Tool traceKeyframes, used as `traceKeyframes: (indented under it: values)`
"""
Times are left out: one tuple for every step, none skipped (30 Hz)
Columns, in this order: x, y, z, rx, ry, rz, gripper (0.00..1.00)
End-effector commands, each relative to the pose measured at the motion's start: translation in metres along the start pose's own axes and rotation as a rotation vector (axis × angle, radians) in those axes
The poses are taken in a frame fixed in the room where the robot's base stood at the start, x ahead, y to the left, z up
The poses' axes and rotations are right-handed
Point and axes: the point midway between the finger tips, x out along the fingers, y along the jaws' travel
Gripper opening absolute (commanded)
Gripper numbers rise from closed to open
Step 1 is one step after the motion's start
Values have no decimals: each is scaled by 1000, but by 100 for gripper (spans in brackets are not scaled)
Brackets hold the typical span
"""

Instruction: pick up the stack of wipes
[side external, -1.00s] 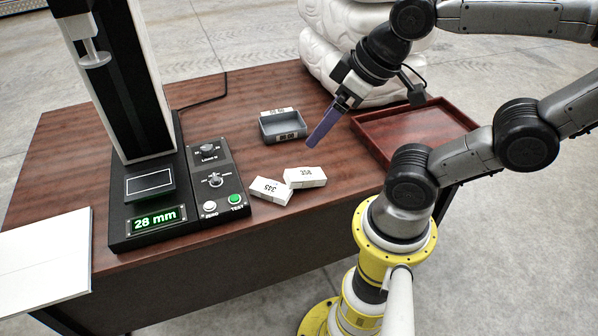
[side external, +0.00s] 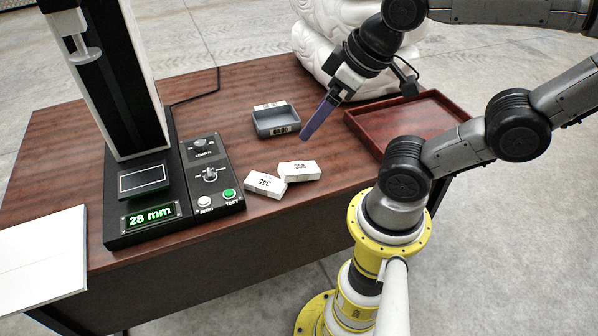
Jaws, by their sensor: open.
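Two small white blocks with printed numbers lie touching or nearly so on the brown table, a left one (side external: 265,185) and a right one (side external: 299,171). I cannot tell whether either of them is the stack of wipes, and nothing else in view is clearly one. My gripper (side external: 305,137) has purple fingers pointing down and to the left. It hangs empty above the table, behind the white blocks in the picture and right of the grey tray. Its fingers overlap from this side, but it is open.
A small grey tray (side external: 275,119) with labels stands behind the blocks. A dark red wooden tray (side external: 410,122) is at the right. A tall test machine (side external: 160,190) reading 28 mm stands left. A white panel (side external: 40,255) is at far left. The table's front middle (side external: 230,225) is clear.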

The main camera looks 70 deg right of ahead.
Motion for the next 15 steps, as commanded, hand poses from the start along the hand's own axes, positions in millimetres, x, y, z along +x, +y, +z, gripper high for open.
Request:
traceKeyframes:
  values:
    - [0,0,0,0,0,0,94]
    - [0,0,0,0,0,0,94]
    - [0,0,0,0,0,0,94]
    - [0,0,0,0,0,0,98]
    - [0,0,0,0,0,0,100]
    - [0,0,0,0,0,0,100]
    - [0,0,0,0,0,0,100]
    - [0,0,0,0,0,0,100]
    - [0,0,0,0,0,0,100]
    - [0,0,0,0,0,0,100]
    - [0,0,0,-1,0,0,100]
    - [0,0,0,-7,0,0,100]
    - [0,0,0,-17,1,0,100]
    - [0,0,0,-33,2,0,100]
    - [0,0,-1,-66,5,0,100]
